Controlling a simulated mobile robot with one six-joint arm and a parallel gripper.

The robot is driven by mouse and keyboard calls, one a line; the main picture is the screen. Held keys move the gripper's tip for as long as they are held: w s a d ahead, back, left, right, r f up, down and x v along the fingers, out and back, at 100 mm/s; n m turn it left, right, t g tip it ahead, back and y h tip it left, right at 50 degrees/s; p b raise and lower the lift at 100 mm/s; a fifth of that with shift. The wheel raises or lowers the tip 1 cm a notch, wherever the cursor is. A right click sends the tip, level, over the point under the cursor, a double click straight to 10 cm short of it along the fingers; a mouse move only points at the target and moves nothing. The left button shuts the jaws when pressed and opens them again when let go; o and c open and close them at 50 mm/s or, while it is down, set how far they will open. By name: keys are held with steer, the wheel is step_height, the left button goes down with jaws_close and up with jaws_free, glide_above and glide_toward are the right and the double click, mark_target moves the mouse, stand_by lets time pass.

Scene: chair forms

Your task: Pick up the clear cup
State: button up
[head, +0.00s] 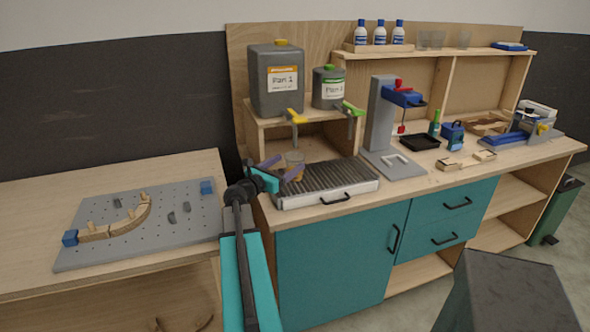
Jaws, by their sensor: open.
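A clear cup (294,159) stands below the yellow tap of the large grey can, near the left end of the ribbed tray. It looks see-through, with a tan tone in its lower part. My gripper (282,168) is open, with its two purple fingers at the cup, one reaching to its left and one across its lower right front. I cannot tell whether either finger touches the cup. The fingers partly hide the cup's lower part.
The large grey can (275,92) and a smaller can (328,90) sit on a shelf; their taps hang close above. The ribbed tray (325,182) lies to the right. A grey stand (379,115) is further right. More clear cups (431,40) stand on the top shelf.

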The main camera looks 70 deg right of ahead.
mark_target(300, 155)
steer(key=shift+d, duration=0.1)
steer(key=shift+p+x, duration=1.05)
steer(key=shift+x, duration=1.45)
steer(key=shift+s, duration=0.1)
steer(key=c, duration=0.9)
